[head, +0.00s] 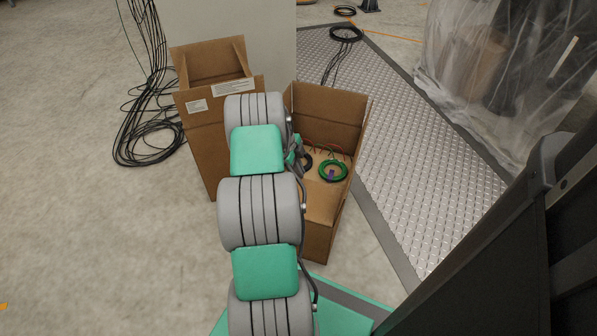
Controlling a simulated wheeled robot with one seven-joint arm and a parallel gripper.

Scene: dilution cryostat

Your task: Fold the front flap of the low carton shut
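The low carton (318,240) is the brown box right of my arm, with its top open. Its far panel (328,115) stands up. A lighter brown panel (322,204) shows at the near side, partly behind my arm; I cannot tell whether it is the front flap or how far it is folded. A green ring (333,171) and thin cables lie inside. My gripper (300,157) is mostly hidden behind my own arm, at the carton's left side. I cannot see its fingers clearly, nor whether it touches the carton.
A taller open carton (205,140) stands just left, against a pale block (240,30). Black cables (150,140) coil on the floor at left. A metal tread plate (410,150) lies at right, with plastic-wrapped equipment (500,70) beyond.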

